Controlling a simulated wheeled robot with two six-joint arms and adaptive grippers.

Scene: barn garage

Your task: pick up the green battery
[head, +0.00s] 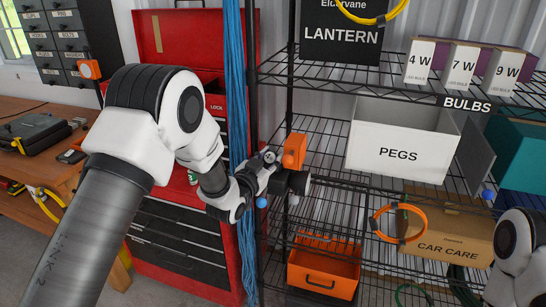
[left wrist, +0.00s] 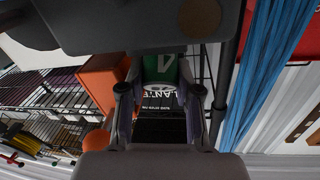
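My left gripper (head: 268,172) is in front of the wire shelf, beside the blue cables. In the left wrist view its fingers (left wrist: 162,100) are partly closed. The green battery (left wrist: 163,68), with a white mark, sits between the fingertips and fills the gap; its far end is hidden by a dark grey shape. In the head view I cannot make out the battery at the gripper. My right gripper is out of view; only a white and black piece of my right arm shows at the lower right.
An orange box (head: 294,151) is close beside my left gripper. The wire shelf holds the black LANTERN crate (head: 341,55), the white PEGS bin (head: 398,150), an orange bin (head: 322,274) and the CAR CARE box (head: 455,240). Blue cables (head: 237,80) hang before the red tool chest (head: 165,275).

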